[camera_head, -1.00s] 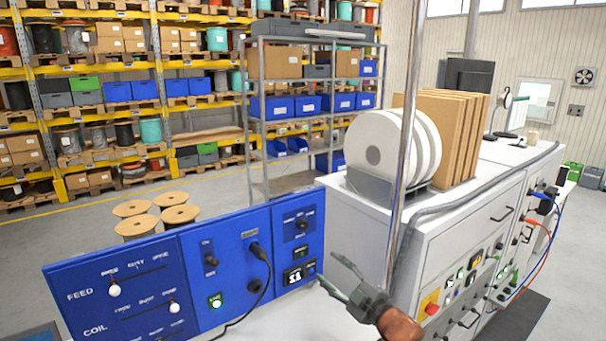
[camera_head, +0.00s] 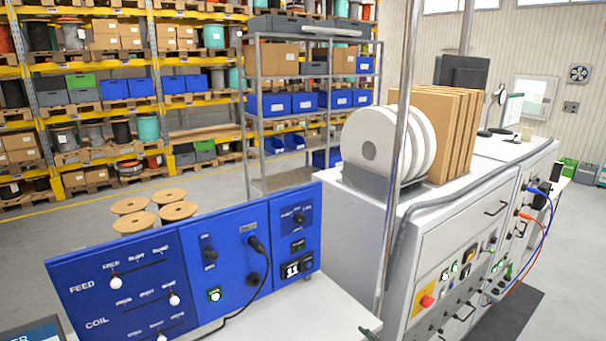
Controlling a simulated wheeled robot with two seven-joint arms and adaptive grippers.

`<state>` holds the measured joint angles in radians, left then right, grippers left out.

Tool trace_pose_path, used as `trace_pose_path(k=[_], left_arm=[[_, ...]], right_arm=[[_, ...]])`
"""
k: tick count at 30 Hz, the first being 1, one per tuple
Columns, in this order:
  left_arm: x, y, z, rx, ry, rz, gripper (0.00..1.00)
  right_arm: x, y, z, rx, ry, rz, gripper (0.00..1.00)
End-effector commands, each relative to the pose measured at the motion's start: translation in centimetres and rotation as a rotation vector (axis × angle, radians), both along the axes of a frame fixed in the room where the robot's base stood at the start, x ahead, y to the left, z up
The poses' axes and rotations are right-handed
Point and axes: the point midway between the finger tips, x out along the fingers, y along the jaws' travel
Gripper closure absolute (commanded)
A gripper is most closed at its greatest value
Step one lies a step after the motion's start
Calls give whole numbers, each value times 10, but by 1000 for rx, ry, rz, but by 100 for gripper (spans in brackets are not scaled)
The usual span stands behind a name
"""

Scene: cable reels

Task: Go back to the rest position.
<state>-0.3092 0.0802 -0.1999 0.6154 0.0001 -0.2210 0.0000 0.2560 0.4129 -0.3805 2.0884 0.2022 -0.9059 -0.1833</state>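My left gripper is not in view. The blue control panel (camera_head: 228,240) with FEED and COIL sliders stands at the lower left, and nothing of mine touches it.
A white cabinet (camera_head: 440,235) stands at the right, with white reels (camera_head: 370,145) and cardboard sheets (camera_head: 425,135) on top. A metal pole (camera_head: 398,150) rises before it. Wooden spools (camera_head: 130,205) stand behind the panel. Shelving (camera_head: 255,110) fills the back.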

Motion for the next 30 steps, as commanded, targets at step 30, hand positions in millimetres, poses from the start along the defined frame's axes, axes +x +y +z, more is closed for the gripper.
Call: trace_pose_path(k=[30], left_arm=[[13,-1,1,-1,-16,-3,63]], right_arm=[[-407,-195,-236,115,936,-779,53]])
